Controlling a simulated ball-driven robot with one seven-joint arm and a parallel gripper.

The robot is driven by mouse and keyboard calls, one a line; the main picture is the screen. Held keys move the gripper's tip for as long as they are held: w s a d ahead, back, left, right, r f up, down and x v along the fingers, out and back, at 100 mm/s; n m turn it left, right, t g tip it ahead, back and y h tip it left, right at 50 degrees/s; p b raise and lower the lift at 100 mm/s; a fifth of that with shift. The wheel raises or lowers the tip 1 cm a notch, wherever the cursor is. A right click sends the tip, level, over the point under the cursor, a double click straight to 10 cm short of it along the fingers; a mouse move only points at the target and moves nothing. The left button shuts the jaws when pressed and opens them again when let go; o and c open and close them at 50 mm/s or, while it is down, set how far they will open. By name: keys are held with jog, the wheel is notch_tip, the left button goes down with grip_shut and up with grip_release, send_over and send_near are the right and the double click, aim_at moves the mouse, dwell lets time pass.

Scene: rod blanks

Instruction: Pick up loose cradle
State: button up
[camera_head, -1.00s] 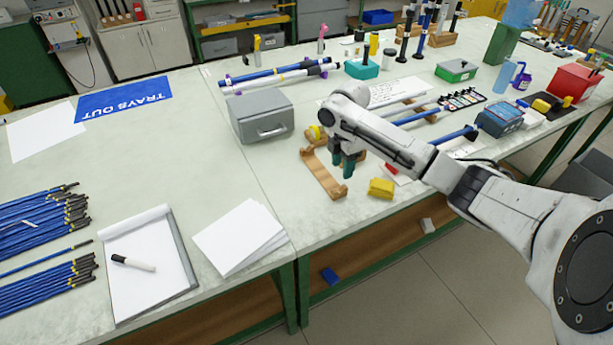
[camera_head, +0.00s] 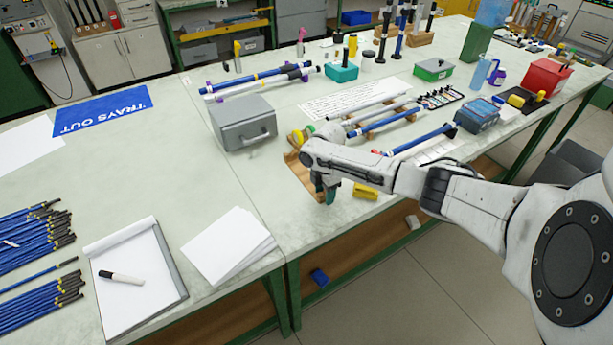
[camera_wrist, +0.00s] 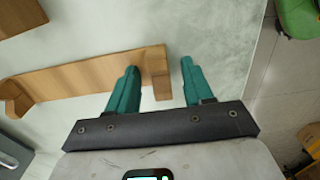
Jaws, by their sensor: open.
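The loose cradle is a long wooden piece with raised end blocks. In the wrist view the cradle (camera_wrist: 85,76) lies on the pale bench top, running from the left towards the middle. My gripper (camera_wrist: 160,65) is open, with one green finger on each side of the cradle's right end block. Neither finger clearly touches the block; the left finger overlaps the cradle's bar in the picture. In the head view the cradle (camera_head: 298,178) is partly hidden by my arm, and my gripper (camera_head: 325,196) is at its near end.
A yellow block (camera_head: 365,191) lies just right of my gripper. A grey metal box (camera_head: 243,122) stands behind and left of the cradle. Blue rods (camera_head: 385,123) rest on wooden cradles further back. The bench's front edge is close; clear bench lies left of the cradle.

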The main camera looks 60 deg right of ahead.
grip_shut()
dwell(0.4)
jog(key=shift+r, duration=0.15)
